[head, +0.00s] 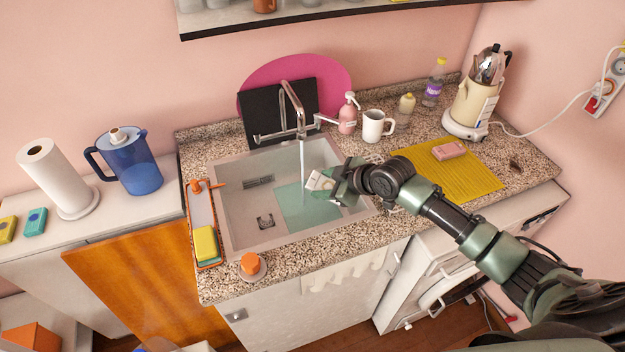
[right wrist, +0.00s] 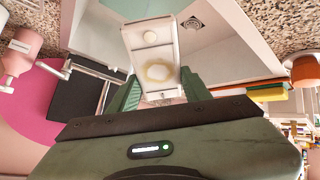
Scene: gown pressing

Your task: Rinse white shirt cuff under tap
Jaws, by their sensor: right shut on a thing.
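The white cuff (head: 318,181) is a small flat piece held over the sink (head: 238,218). In the right wrist view the cuff (right wrist: 150,45) shows a pale button and a yellow-brown ring stain. My right gripper (head: 338,187) is shut on the cuff's near end; its green fingers flank it in the wrist view. The chrome tap (head: 284,95) is running, and a thin water stream (head: 302,158) falls into the basin. The cuff is just right of the stream; I cannot tell whether they touch. My left gripper is not in view.
A pale teal patch (head: 300,215) lies in the basin. A pink pump bottle (head: 347,115) and white mug (head: 376,127) stand behind right. A yellow mat (head: 450,175) is on the right counter. A tray with a yellow sponge (head: 206,243) and an orange-topped jar (head: 251,266) edge the sink.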

